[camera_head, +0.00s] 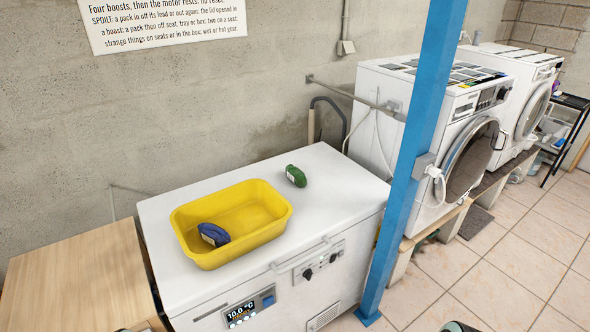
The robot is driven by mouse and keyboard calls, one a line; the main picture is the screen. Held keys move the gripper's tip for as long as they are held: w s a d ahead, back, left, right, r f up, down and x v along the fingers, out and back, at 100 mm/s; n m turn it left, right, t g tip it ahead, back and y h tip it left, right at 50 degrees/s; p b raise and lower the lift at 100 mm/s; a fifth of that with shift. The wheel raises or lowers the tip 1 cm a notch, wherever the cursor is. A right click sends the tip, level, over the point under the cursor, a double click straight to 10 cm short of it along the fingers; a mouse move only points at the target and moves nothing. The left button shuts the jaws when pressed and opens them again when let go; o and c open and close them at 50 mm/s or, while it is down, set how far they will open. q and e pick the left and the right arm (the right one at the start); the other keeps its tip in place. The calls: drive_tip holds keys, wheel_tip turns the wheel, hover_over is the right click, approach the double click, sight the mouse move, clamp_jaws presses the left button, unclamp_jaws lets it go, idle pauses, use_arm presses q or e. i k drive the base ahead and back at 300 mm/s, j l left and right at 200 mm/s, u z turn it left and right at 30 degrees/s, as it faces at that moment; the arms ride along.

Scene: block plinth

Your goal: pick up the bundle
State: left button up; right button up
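A small green bundle-like item (296,176) with a dark mark lies on the white lid of a chest freezer (331,187), to the right of a yellow tray. A dark blue bundle-like item (212,234) with a pale-lettered label lies inside the yellow tray (268,232), at its front left. I cannot tell which of the two the task calls the bundle. Neither of my grippers shows. Only small dark rounded parts, perhaps mine, show at the bottom edge, and nothing is near either item.
The freezer lid is shut, with a handle and a "10.0 °C" display on its front. A blue post (416,150) stands at its right front corner. A wooden top (78,275) adjoins on the left. Washing machines (440,120) stand behind right. Tiled floor (500,265) is open at right.

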sight(296, 176)
drive_tip(key=u, duration=0.6)
drive_tip(key=l+u, duration=0.25)
drive_tip(key=u, duration=0.15)
drive_tip(key=l+u, duration=0.25)
drive_tip(key=u, duration=0.2)
drive_tip(key=l+u, duration=0.25)
drive_tip(key=u, duration=0.15)
drive_tip(key=k+l+u, duration=0.25)
drive_tip(key=l, duration=0.25)
drive_tip(key=k+l+u, duration=0.25)
drive_tip(key=k+l, duration=0.05)
drive_tip(key=l, duration=0.1)
